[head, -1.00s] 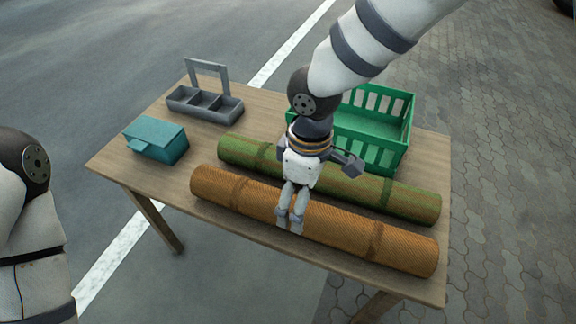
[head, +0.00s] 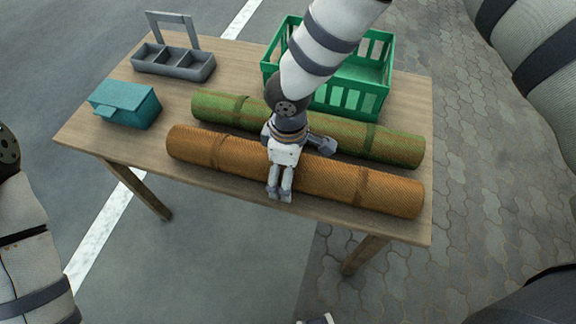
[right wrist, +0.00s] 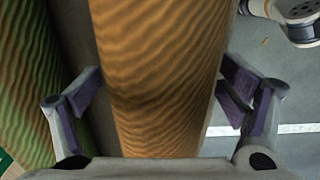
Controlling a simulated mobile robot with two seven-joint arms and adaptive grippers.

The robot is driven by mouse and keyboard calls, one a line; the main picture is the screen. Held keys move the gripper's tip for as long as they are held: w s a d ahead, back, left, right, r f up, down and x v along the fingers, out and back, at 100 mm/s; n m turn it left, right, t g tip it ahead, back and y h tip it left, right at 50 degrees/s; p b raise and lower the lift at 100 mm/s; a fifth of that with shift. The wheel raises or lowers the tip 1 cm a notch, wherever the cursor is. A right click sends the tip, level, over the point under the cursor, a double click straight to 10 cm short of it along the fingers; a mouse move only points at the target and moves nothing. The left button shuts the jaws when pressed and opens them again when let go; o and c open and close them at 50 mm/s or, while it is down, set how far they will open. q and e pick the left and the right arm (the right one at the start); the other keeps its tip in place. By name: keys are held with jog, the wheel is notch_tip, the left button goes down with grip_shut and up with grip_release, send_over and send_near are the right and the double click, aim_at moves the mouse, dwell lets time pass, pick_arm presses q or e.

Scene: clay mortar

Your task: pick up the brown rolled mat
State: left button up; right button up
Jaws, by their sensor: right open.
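The brown rolled mat (head: 330,183) lies along the front of the table in the head view, with a darker band near each end. My right gripper (head: 279,195) is over its middle, pointing down. In the right wrist view the brown mat (right wrist: 160,70) runs between the two open fingers of my right gripper (right wrist: 165,100), with some space at each side. My left gripper is not clearly seen; only part of the left arm shows at the head view's left edge.
A green rolled mat (head: 400,147) lies parallel just behind the brown one. A green crate (head: 374,85), a grey divided caddy (head: 190,68) and a teal box (head: 125,103) stand on the wooden table (head: 80,125). Clear tabletop lies at the left front.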

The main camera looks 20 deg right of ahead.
jog(key=c, duration=1.8)
jog(key=shift+r, duration=0.1)
